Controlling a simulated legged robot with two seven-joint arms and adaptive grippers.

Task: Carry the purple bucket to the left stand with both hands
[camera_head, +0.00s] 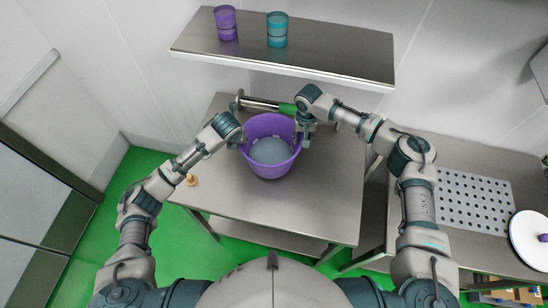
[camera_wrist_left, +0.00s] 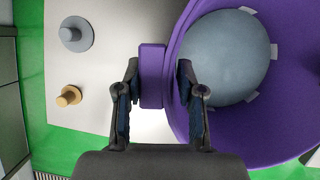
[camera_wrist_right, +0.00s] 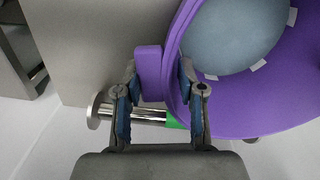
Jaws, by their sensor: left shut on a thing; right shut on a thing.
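The purple bucket (camera_head: 268,171) is upright over the grey metal table (camera_head: 322,205) at the left. A grey-blue round surface (camera_head: 270,150) shows inside it. My left gripper (camera_head: 241,141) is shut on a purple side lug (camera_wrist_left: 152,75) at the bucket's left rim. My right gripper (camera_head: 304,138) is shut on the opposite lug (camera_wrist_right: 148,72) at the right rim. The bucket also shows in the left wrist view (camera_wrist_left: 295,110) and the right wrist view (camera_wrist_right: 225,118). I cannot tell whether its base touches the table.
A metal cylinder with a green band (camera_head: 288,108) lies behind the bucket. A tan peg (camera_head: 191,180) is at the table's left corner. Above the back is a shelf (camera_head: 345,58) with purple and teal cups. A second table (camera_head: 435,150) with a perforated plate stands right.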

